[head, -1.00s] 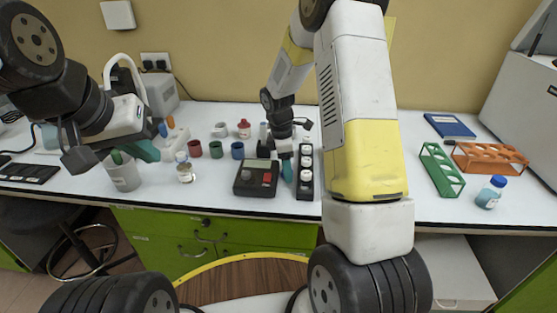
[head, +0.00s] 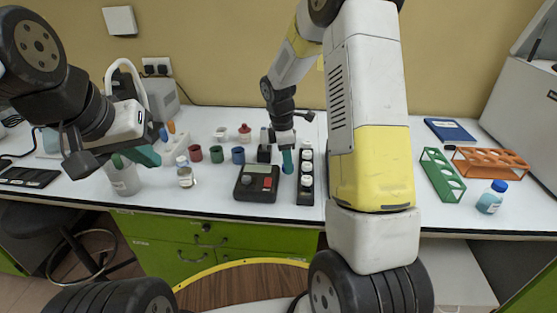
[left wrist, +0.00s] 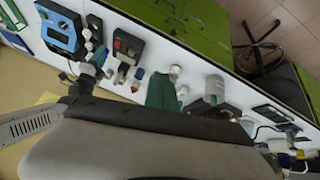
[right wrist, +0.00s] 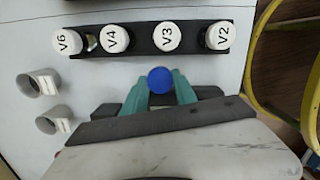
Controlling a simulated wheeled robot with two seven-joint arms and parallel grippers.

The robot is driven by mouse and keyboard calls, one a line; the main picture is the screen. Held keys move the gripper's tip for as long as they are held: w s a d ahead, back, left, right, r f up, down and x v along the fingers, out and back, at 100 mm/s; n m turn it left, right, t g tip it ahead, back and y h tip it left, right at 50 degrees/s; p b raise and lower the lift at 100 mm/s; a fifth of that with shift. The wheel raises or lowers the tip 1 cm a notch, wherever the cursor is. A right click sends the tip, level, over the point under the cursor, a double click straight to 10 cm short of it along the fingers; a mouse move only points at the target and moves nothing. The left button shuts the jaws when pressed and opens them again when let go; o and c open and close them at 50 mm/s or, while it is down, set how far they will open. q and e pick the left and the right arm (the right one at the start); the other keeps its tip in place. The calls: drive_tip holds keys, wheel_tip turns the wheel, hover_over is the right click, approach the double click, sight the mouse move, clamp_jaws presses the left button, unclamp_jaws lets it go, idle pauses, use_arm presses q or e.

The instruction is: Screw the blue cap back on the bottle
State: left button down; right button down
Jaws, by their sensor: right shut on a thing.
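My right gripper (head: 287,162) is shut on a round blue cap (right wrist: 160,80), held between its teal fingertips in the right wrist view. It is just left of the black vial rack in the head view. Whether anything is under the cap is hidden. A small glass bottle (head: 186,179) with a pale label stands near the table's front, left of the black device. A blue-capped bottle (head: 492,197) with blue liquid stands at the far right. My left gripper (head: 133,158) hangs over the beaker at the left, its fingers apart and empty.
The black rack (right wrist: 143,41) holds white-capped vials marked V2, V3, V4 and V6. A black device (head: 257,183) with a red button lies left of it. A grey beaker (head: 124,180), small coloured cups, a green rack (head: 441,173) and an orange rack (head: 490,162) stand around.

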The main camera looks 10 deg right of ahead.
wheel_tip(320, 180, up, 6)
drive_tip(key=shift+f, duration=0.1)
